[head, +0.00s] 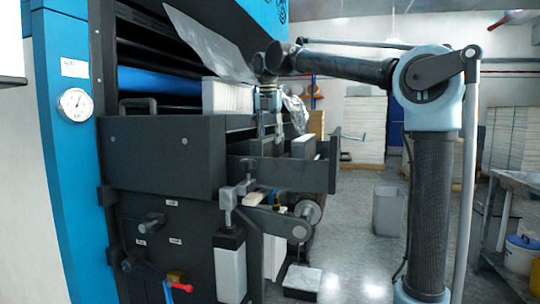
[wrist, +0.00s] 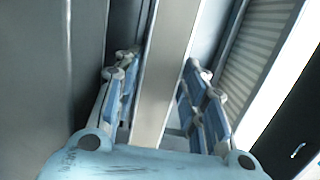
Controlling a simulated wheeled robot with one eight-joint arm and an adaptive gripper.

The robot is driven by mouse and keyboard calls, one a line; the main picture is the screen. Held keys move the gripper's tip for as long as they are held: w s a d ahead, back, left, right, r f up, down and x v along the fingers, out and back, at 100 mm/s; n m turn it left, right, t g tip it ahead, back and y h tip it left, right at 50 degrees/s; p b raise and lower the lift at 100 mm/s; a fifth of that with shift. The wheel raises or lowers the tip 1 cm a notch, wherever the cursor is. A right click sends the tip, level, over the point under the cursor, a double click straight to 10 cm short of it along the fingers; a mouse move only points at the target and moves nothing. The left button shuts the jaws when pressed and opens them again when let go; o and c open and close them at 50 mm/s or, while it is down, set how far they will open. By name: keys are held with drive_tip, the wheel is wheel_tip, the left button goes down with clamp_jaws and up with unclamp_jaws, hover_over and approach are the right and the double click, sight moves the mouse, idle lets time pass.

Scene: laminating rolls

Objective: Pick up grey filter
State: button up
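My gripper (wrist: 165,95) is open, with its blue-padded fingers spread to either side of a plain grey-beige slab (wrist: 168,70). A gap shows between the slab and the fingers, so it is not gripped. I cannot tell for certain that this slab is the grey filter. In the head view my gripper (head: 269,128) points down over the open dark drawer (head: 255,176) of the machine. A light grey block (head: 303,146) stands in that drawer, right of the gripper. The gripper's fingertips are small and partly hidden there.
A grey bin (head: 388,210) stands on open floor.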

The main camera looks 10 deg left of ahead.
drive_tip(key=shift+w+f, duration=0.1)
drive_tip(key=shift+f, duration=0.45)
clamp_jaws()
drive_tip(key=shift+r, duration=0.1)
